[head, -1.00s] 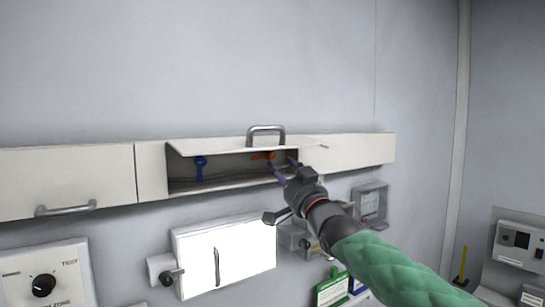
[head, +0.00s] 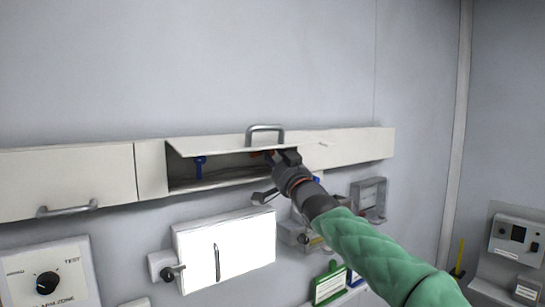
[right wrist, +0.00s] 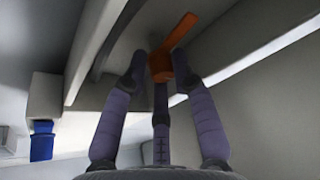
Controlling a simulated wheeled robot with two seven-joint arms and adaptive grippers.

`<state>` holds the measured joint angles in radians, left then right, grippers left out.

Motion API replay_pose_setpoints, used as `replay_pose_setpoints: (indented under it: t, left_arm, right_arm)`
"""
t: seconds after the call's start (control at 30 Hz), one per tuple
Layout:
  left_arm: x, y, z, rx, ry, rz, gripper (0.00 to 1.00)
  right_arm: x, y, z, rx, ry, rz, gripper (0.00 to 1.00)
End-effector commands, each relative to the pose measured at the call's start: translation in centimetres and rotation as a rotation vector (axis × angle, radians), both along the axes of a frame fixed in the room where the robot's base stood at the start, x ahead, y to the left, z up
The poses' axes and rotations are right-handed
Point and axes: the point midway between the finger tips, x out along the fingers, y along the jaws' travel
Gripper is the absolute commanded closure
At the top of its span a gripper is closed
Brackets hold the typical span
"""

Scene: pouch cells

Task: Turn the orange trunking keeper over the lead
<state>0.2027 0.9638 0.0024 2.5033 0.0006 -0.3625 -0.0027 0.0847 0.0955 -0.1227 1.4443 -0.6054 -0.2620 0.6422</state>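The orange trunking keeper (right wrist: 160,68) is up inside the open trunking section (head: 225,170), with its arm slanting up to the right in the right wrist view. In the head view it is mostly hidden behind my right gripper (head: 271,160). In the right wrist view the fingertips of my right gripper (right wrist: 161,66) are close around the keeper's hub, one on each side and one below. I cannot tell whether they press on it. A dark lead-like band (right wrist: 97,50) runs to the left of the keeper. My left gripper is not in view.
A blue keeper (head: 200,167) hangs farther left in the trunking, under the raised lid with its handle (head: 266,133). The wall above is clear.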

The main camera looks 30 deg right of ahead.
Motion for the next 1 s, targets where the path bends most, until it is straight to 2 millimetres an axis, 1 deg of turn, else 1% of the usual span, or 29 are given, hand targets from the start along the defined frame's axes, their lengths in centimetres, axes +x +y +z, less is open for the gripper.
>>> replay_pose_setpoints:
  t: [0.27,0.47,0.67,1.0]
  left_arm:
    - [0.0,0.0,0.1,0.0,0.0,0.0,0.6]
    - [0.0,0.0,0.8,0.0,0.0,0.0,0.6]
    - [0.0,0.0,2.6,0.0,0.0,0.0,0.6]
    - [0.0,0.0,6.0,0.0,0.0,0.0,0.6]
  right_arm:
    - [0.1,0.1,-0.1,-0.003,0.001,0.003,1.0]
    - [0.1,0.0,0.0,-0.044,-0.001,0.001,1.0]
    - [0.1,-0.1,0.1,-0.155,-0.007,0.001,1.0]
    - [0.2,-0.3,0.1,-0.46,-0.03,0.002,1.0]
